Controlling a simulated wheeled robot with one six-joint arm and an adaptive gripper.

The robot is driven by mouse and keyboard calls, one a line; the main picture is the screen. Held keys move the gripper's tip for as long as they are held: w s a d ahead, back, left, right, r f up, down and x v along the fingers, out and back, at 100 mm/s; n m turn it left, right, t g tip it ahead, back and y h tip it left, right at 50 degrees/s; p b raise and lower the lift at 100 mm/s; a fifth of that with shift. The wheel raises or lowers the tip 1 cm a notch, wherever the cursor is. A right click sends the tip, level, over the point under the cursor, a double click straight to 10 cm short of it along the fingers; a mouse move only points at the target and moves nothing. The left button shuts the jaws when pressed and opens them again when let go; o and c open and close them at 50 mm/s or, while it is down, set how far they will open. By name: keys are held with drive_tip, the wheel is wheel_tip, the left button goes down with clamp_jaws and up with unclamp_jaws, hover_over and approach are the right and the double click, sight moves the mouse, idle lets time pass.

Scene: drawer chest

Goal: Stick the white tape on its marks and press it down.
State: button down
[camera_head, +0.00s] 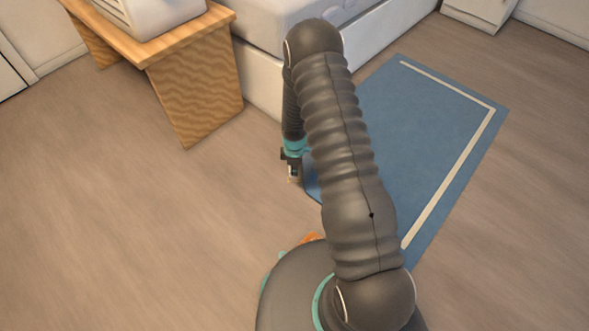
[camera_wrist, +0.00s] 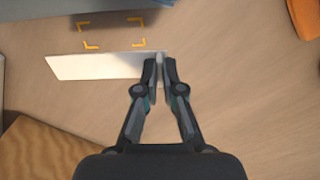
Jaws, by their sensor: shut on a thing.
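The white tape (camera_wrist: 95,66) is a flat pale strip in the wrist view, reaching left from my gripper (camera_wrist: 161,68). My gripper's fingers are shut on its right end. The yellow corner marks (camera_wrist: 86,45) outline a small rectangle just above the strip in the picture. The strip lies beside them and does not fill the outline. I cannot tell how high it is above the floor. In the head view, my gripper (camera_head: 293,174) is low over the floor, left of my arm and beside the blue rug. The tape and marks cannot be made out there.
The blue rug (camera_head: 405,105) with a cream border lies right of my gripper, partly behind my arm. A wooden bench (camera_head: 195,85) stands at the upper left and a bed (camera_head: 262,80) at the back. The wood floor (camera_head: 130,230) at the left is clear.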

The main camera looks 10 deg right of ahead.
sight(295, 188)
drive_tip(key=shift+d, duration=0.15)
drive_tip(key=shift+f+b, duration=3.8)
drive_tip(key=shift+f, duration=0.8)
drive_tip(key=shift+f, duration=0.35)
drive_tip(key=c, duration=1.2)
unclamp_jaws()
drive_tip(key=shift+r, duration=0.15)
drive_tip(key=shift+r+p, duration=1.85)
drive_tip(key=shift+r, duration=1.5)
